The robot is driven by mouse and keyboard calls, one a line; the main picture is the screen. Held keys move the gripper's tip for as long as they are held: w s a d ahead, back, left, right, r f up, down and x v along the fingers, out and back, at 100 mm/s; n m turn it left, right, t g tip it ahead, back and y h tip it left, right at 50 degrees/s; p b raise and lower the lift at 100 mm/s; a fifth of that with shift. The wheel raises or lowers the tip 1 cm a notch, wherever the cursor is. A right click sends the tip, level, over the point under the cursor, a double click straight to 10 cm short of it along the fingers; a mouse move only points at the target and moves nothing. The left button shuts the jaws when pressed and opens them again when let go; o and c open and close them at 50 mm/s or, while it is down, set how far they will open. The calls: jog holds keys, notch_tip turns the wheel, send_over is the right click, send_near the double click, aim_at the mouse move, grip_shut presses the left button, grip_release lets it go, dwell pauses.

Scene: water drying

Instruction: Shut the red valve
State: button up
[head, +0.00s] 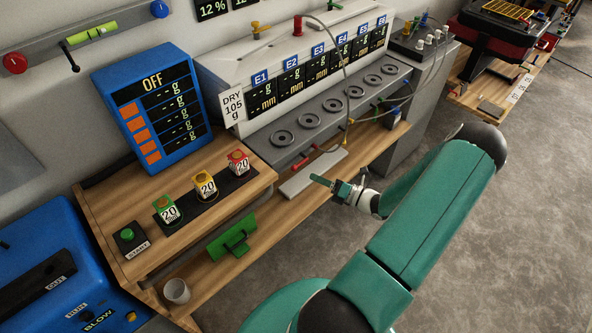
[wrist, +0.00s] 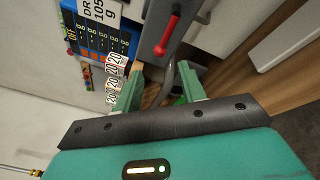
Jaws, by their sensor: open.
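The red valve (head: 300,163) is a small red lever on the front of the grey ledge of the white machine, low at its near end. In the wrist view the red valve (wrist: 167,35) shows as a red handle against a dark grey face, beyond my fingertips. My gripper (head: 331,184) is in front of the ledge, to the right of and a little below the valve in the head view. It is open and empty, with its two green fingers spread in the wrist view (wrist: 160,70). The valve is apart from the fingers.
Yellow (head: 346,140), green (head: 377,106) and blue (head: 395,112) levers line the same ledge. A pale plate (head: 313,174) lies below the red lever. Three labelled cups stand on the wooden bench (head: 115,205) at left. Open floor (head: 510,220) lies at right.

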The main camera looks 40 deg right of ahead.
aim_at(300, 164)
jog(key=x, duration=0.8)
jog(key=shift+w, duration=0.15)
grip_shut()
